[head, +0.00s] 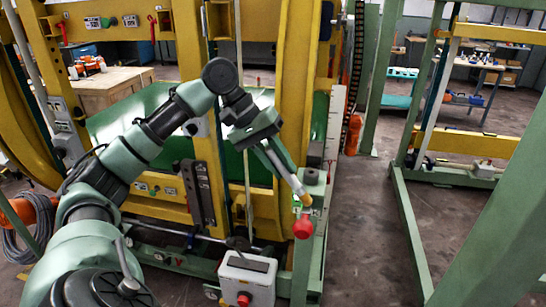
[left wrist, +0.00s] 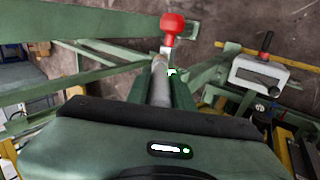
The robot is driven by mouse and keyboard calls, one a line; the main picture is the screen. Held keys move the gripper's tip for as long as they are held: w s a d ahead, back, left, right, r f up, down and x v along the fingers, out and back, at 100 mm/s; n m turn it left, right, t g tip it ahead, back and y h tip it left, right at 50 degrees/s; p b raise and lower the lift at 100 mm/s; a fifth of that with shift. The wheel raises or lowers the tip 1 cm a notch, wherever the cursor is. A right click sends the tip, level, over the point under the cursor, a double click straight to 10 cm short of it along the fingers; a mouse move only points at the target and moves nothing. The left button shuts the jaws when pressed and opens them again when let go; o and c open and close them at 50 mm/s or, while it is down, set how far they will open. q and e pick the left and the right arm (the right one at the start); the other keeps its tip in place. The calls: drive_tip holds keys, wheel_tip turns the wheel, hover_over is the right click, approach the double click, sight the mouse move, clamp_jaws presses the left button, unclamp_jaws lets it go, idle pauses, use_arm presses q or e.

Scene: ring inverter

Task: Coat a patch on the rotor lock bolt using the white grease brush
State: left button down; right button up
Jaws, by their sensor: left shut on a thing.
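My left gripper (head: 282,168) comes in from the left in the head view, pointing down and right, and is shut on the pale handle of a brush (head: 297,186). The brush's tan end is just above a red knob (head: 303,227), which I take to be on the rotor lock bolt. In the left wrist view the pale rod of the brush (left wrist: 160,82) lies between the fingers, and the red knob (left wrist: 173,24) is beyond its end. A small white spot shows beside the rod. I cannot tell whether the brush touches the bolt. My right gripper is not in view.
Yellow posts (head: 297,70) and green frame beams stand close around the arm. A grey box with a red button (head: 247,280) is below the gripper; in the left wrist view a grey box (left wrist: 272,76) is at right. Open floor (head: 370,240) lies to the right.

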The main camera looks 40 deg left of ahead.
use_arm(q)
drive_tip(key=shift+w+d+r+p, duration=0.1)
drive_tip(key=shift+w+d+p, duration=0.25)
drive_tip(key=shift+d+p, duration=0.25)
drive_tip(key=shift+d, duration=0.15)
drive_tip(key=shift+s+a+f, duration=0.25)
drive_tip(key=shift+a+f, duration=0.1)
drive_tip(key=shift+s+a+b, duration=0.3)
drive_tip(key=shift+a+b, duration=0.2)
drive_tip(key=shift+s+a+b, duration=0.25)
drive_tip(key=shift+a+b, duration=0.2)
drive_tip(key=shift+a, duration=0.05)
drive_tip(key=shift+r+p, duration=0.4)
drive_tip(key=shift+p, duration=0.25)
drive_tip(key=d+p, duration=0.1)
drive_tip(key=w+d+p, duration=0.1)
drive_tip(key=p, duration=0.1)
drive_tip(key=shift+w+d+f, duration=0.1)
drive_tip(key=shift+d, duration=0.05)
drive_tip(key=shift+w+d+f+p, duration=0.1)
drive_tip(key=shift+d+f+p, duration=0.1)
drive_tip(key=shift+f+p, duration=0.1)
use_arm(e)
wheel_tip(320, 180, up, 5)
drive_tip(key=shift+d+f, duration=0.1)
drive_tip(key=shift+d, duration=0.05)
